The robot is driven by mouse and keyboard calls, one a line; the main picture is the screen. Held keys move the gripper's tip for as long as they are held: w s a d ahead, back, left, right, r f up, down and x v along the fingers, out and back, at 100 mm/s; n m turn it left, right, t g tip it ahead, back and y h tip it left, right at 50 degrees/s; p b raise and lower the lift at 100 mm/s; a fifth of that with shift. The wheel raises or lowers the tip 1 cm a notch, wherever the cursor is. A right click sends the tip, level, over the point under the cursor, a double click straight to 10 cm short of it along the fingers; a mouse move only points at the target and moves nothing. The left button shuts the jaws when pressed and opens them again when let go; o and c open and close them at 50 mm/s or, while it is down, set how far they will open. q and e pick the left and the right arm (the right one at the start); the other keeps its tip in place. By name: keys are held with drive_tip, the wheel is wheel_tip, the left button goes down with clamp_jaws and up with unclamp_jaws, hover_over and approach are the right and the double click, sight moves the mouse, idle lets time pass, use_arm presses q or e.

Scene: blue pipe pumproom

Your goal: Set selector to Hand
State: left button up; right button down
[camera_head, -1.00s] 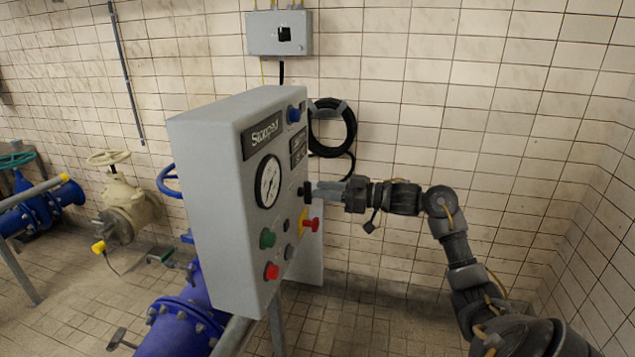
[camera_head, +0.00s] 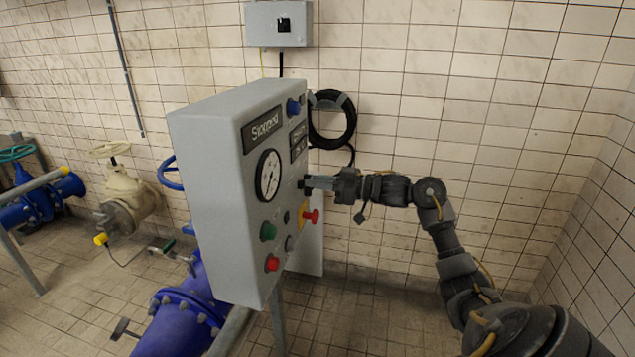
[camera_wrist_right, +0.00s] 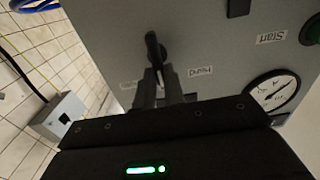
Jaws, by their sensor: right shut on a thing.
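The grey control panel (camera_head: 222,200) stands in the middle of the head view, its face turned to the right. The black selector knob (camera_wrist_right: 154,46) shows in the right wrist view, between and just beyond my fingertips. My right gripper (camera_wrist_right: 160,78) is shut on it; in the head view the right gripper (camera_head: 308,183) reaches the panel face from the right. A label reading "Hand" (camera_wrist_right: 200,72), upside down, lies right of the fingers in the wrist view. Another label (camera_wrist_right: 128,85) left of them is too small to read. The fingers hide part of the knob. My left gripper is not in view.
The panel face also carries a gauge (camera_head: 268,178), a green button (camera_head: 268,231), a red button (camera_head: 272,264) and a red mushroom button (camera_head: 312,217) on yellow just below my gripper. Its display (camera_head: 263,130) reads "Stopped". Blue pipework (camera_head: 185,310) runs left of the panel.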

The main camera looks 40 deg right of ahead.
drive_tip(key=n+b, duration=0.6)
drive_tip(key=shift+s+a+f+n, duration=0.25)
drive_tip(key=shift+a+f+n, duration=0.05)
drive_tip(key=shift+a+f, duration=0.05)
drive_tip(key=shift+r+n+b, duration=0.1)
drive_tip(key=shift+n+b, duration=0.8)
drive_tip(key=shift+b, duration=0.15)
drive_tip(key=c, duration=1.5)
unclamp_jaws()
drive_tip(key=shift+a, duration=0.1)
